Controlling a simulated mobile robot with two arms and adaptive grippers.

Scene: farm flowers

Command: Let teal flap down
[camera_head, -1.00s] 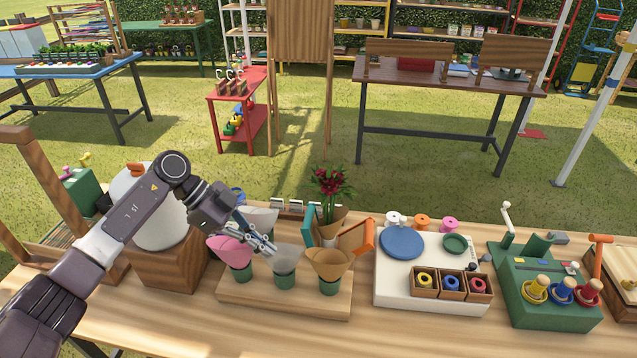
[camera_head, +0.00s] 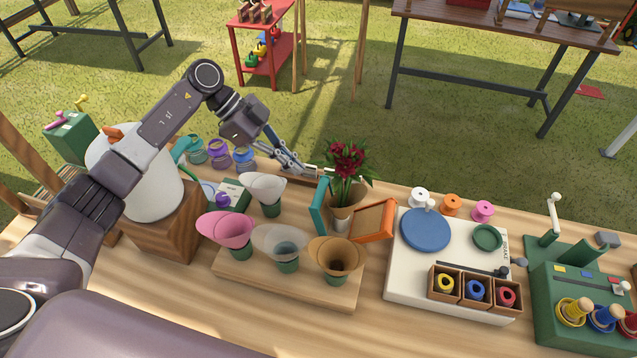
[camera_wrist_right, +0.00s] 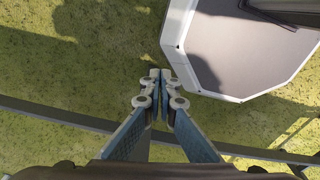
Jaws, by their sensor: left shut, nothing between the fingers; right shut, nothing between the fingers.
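The orange-edged flap (camera_head: 372,221) leans outward on the bouquet's right side. My left gripper (camera_head: 302,170) is shut and empty. It is just up and left of the teal flap's top edge; I cannot tell whether it touches. My right gripper (camera_wrist_right: 160,75) is shut and empty over grass in the right wrist view, away from the flap.
A wooden block holds pink (camera_head: 226,230), clear (camera_head: 280,243) and brown (camera_head: 335,254) cones in front of the flap. A white cone (camera_head: 265,188) stands to its left. A white board (camera_head: 398,265) with spools is to the right. Ribbon rolls (camera_head: 219,152) lie behind left.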

